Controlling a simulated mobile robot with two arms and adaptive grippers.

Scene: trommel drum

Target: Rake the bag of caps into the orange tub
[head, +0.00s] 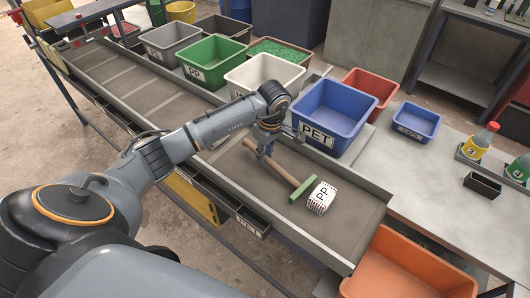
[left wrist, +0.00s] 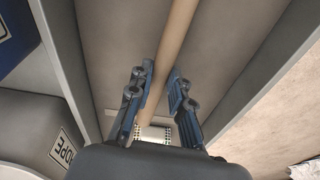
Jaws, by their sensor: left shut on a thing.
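The bag of caps (head: 321,197), a small white block with red marks and a PP label, sits on the grey belt (head: 345,222) near its right end. The rake's green head (head: 304,190) lies just left of the bag, very close to it. My left gripper (head: 266,150) is shut on the rake's wooden handle (head: 280,169). In the left wrist view, the handle (left wrist: 176,35) runs between the fingers (left wrist: 163,85). The orange tub (head: 400,268) stands below the belt's right end, partly cut off by the frame. My right gripper is not in view.
Raised side rails line the belt. A blue PET bin (head: 335,112), a white bin (head: 264,78) and a green PP bin (head: 212,62) stand along its far side. A grey table (head: 440,190) on the right holds a small blue tray (head: 415,121) and bottles.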

